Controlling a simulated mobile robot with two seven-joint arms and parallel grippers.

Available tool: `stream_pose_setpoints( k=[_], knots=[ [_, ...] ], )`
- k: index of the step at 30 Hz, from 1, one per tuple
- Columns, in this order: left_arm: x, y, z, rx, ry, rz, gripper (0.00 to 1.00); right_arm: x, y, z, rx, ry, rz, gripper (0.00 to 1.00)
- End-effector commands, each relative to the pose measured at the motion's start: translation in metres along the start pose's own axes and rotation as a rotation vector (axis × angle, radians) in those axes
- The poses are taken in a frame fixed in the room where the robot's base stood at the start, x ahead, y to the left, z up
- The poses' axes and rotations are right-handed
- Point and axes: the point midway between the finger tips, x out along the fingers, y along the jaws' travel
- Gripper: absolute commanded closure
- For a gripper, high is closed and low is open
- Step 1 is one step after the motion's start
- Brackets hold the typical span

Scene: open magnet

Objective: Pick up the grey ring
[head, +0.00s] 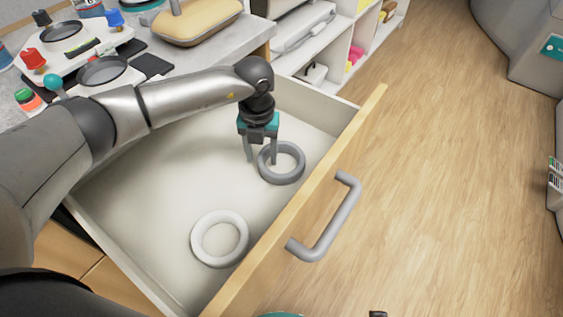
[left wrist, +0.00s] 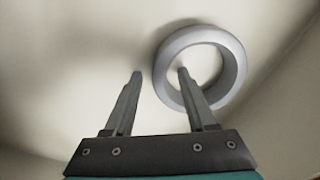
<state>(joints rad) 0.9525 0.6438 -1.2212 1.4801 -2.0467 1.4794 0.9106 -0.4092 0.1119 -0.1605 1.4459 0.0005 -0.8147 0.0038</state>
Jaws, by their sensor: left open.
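The grey ring (head: 281,176) lies in the open drawer, near its front panel. My left gripper (head: 261,161) reaches down over the ring's left side with its fingers apart. In the left wrist view the ring (left wrist: 236,65) is on the right; one finger of the gripper (left wrist: 160,72) overlaps the ring's opening and the other is outside its left edge. The ring's left wall appears between the fingertips. I cannot tell how far the tips are above the drawer floor. My right gripper is not in view.
A white ring (head: 194,238) lies in the same drawer, nearer to me. The wooden drawer front (head: 362,124) with its grey handle (head: 346,213) stands on the right. A worktop (head: 228,45) with a tan case (head: 196,24) and several small items is behind. The drawer's left part is clear.

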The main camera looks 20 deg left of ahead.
Motion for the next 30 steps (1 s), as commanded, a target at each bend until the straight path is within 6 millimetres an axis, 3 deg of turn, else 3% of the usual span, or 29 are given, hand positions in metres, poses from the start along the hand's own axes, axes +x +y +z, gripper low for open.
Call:
stream_pose_setpoints(
  k=[6, 21, 30],
  knots=[
    [0.0000, -0.0001, -0.0001, 0.000, 0.000, 0.000, 0.46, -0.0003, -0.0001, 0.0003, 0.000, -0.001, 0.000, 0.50],
    [-0.0001, 0.0001, -0.0002, 0.000, 0.000, 0.000, 1.00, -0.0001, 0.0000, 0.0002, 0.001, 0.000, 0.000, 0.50],
    [-0.0002, 0.0001, -0.0001, 0.000, 0.000, 0.000, 1.00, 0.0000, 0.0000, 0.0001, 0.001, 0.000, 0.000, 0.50]
  ],
)
